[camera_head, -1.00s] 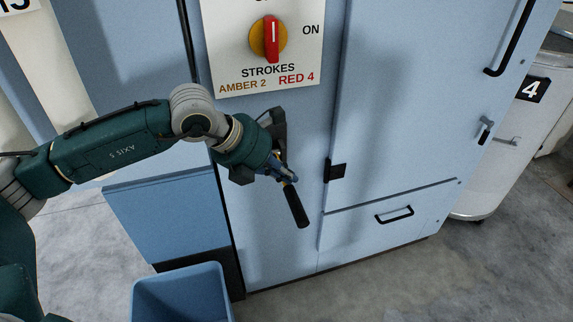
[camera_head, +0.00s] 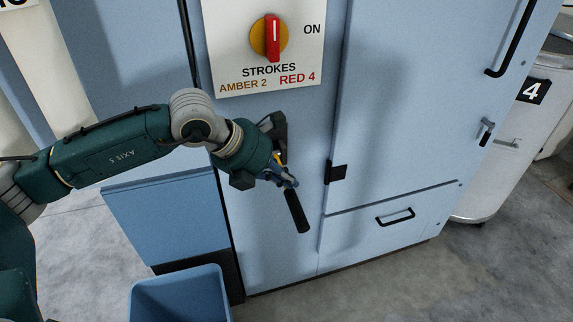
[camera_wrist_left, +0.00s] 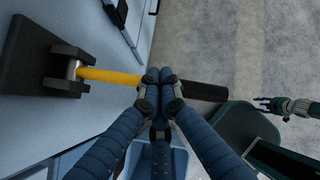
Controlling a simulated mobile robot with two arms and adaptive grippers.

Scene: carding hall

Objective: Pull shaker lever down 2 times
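The shaker lever, with a yellow shaft and black grip (camera_head: 296,211), sticks out of a dark bracket (camera_head: 278,128) on the blue cabinet front and slants downward. In the left wrist view its yellow shaft (camera_wrist_left: 108,76) runs from the black bracket to my fingers, and the black grip (camera_wrist_left: 203,91) comes out on their other side. My left gripper (camera_head: 286,179) is shut around the lever where shaft and grip meet; its blue fingers (camera_wrist_left: 158,80) hide that part. My right gripper (camera_wrist_left: 266,103) is small in the left wrist view, away from the lever, with its fingers apart and empty.
A white sign (camera_head: 226,60) with a red and yellow switch (camera_head: 271,38) is above the lever. A blue bin (camera_head: 180,290) stands on the floor below. A black latch (camera_head: 336,173) and a drawer handle (camera_head: 395,216) lie to the right. A pale drum (camera_head: 500,150) stands farther right.

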